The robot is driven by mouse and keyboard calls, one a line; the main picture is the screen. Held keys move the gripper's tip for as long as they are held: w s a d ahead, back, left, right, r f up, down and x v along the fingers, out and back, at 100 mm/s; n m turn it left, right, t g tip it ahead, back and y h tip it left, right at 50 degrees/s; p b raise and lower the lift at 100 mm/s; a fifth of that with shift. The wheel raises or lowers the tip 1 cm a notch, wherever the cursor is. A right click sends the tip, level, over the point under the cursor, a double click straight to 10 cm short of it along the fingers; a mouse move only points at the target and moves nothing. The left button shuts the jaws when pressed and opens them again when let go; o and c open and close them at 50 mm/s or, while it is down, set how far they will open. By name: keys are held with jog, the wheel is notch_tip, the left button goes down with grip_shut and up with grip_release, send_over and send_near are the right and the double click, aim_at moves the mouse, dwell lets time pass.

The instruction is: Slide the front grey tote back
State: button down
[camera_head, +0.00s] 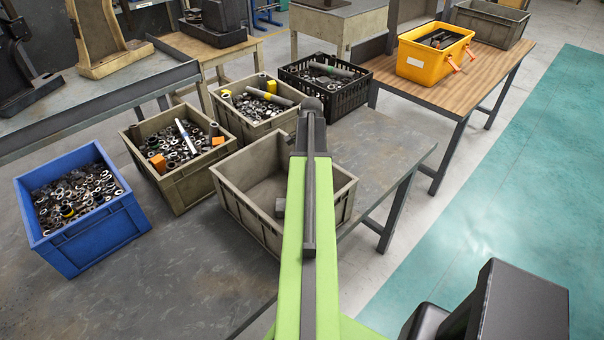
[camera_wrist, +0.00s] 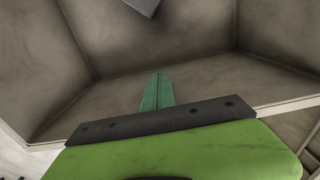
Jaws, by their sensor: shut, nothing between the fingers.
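The front grey tote (camera_head: 243,216) stands on the dark workbench, close to its right edge. It is nearly empty, with one small grey block (camera_head: 280,207) on its floor. My arm passes over the tote and hides part of its interior and right side. My gripper is hidden in the head view. In the wrist view my gripper (camera_wrist: 158,76) shows as green fingers closed together, with nothing between them. They point down inside the tote, in front of an inner wall (camera_wrist: 100,104). I cannot tell whether they touch it. The block (camera_wrist: 143,5) shows at the top edge there.
On the bench, a grey tote of metal parts (camera_head: 180,192) stands behind-left, another (camera_head: 238,126) behind, and a black crate (camera_head: 340,102) farther back. A blue bin (camera_head: 95,240) is at left. An orange toolbox (camera_head: 418,65) sits on a wooden table. The bench front is clear.

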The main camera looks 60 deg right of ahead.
jog(key=s+d, duration=0.1)
jog(key=d, duration=0.8)
jog(key=shift+s+d, duration=0.15)
jog(key=shift+s, duration=0.25)
jog(key=a+r+p, duration=0.4)
jog(key=r+p, duration=0.6)
jog(key=shift+w, duration=0.45)
